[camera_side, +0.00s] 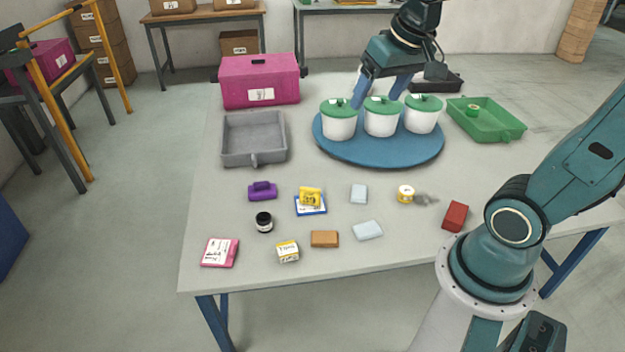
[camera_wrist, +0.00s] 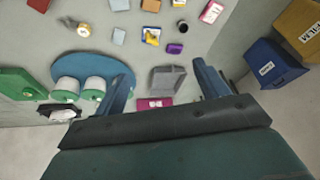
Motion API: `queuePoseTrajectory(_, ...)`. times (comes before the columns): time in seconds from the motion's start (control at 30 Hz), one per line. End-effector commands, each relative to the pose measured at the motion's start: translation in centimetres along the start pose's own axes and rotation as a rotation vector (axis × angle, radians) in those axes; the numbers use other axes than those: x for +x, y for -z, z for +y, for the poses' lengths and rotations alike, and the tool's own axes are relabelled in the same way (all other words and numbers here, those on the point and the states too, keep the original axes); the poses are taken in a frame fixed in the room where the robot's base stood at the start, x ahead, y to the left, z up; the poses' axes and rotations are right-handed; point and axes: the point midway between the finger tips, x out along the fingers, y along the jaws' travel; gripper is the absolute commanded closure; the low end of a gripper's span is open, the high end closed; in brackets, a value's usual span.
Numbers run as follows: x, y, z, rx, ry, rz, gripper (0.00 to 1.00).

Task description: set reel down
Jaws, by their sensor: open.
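My gripper (camera_side: 380,88) is open, with its two blue fingers spread and pointing down, above and behind the lidded white pots. In the wrist view my gripper (camera_wrist: 163,85) shows nothing between its fingertips. A small round yellow-and-green thing (camera_side: 472,110), possibly the reel, lies in the green tray (camera_side: 500,130) to the right of the pots. It is too small to tell for certain. The green tray also shows at the left edge of the wrist view (camera_wrist: 12,84).
Three white pots with green lids (camera_side: 381,117) stand on a blue round mat (camera_side: 370,154). A grey tray (camera_side: 253,158) and a magenta box (camera_side: 260,80) stand at left. Several small items, including a yellow-and-white jar (camera_side: 405,194) and a red block (camera_side: 455,216), are spread across the front.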

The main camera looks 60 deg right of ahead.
Motion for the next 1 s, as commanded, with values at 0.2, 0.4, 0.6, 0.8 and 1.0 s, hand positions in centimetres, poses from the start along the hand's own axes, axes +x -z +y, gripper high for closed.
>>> queuePoseTrajectory(0.2,-2.6,-4.8,-1.7,-0.174,0.049,0.048,0.27)
queuePoseTrajectory(0.4,-3.8,-8.6,-2.2,-0.307,0.086,0.084,0.27)
queuePoseTrajectory(0.6,-4.2,-10.6,-2.2,-0.376,0.105,0.102,0.27)
queuePoseTrajectory(0.8,-4.2,-10.9,-2.2,-0.388,0.108,0.103,0.27)
queuePoseTrajectory(1.0,-4.2,-10.8,-2.2,-0.386,0.108,0.103,0.27)
